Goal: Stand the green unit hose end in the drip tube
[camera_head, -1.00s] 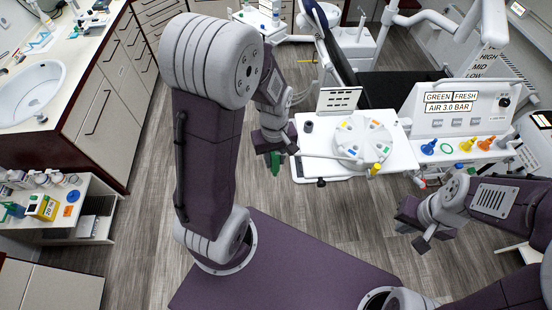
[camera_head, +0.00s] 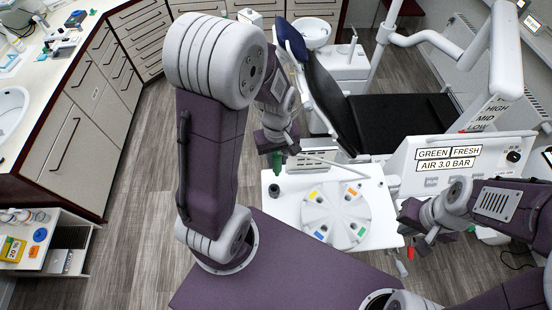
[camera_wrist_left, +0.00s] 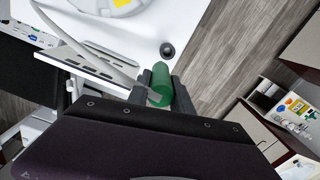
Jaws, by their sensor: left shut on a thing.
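My left gripper (camera_head: 277,150) is shut on the green unit hose end (camera_head: 277,164), a green cylinder pointing down. In the left wrist view, the green hose end (camera_wrist_left: 161,82) sits between the two dark fingers (camera_wrist_left: 161,96). A pale hose runs from near the gripper to the right. The drip tube appears as a dark round opening (camera_head: 274,189) at the left edge of the white tray. It also shows in the wrist view (camera_wrist_left: 167,50), apart from the hose end. My right gripper (camera_head: 412,224) is beside the tray's right edge; its jaw opening is unclear.
The white tray (camera_head: 290,226) carries a round dish (camera_head: 345,228) with small coloured pieces. The dental chair (camera_head: 405,120) is behind. A counter (camera_head: 60,135) stands left, with open floor between.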

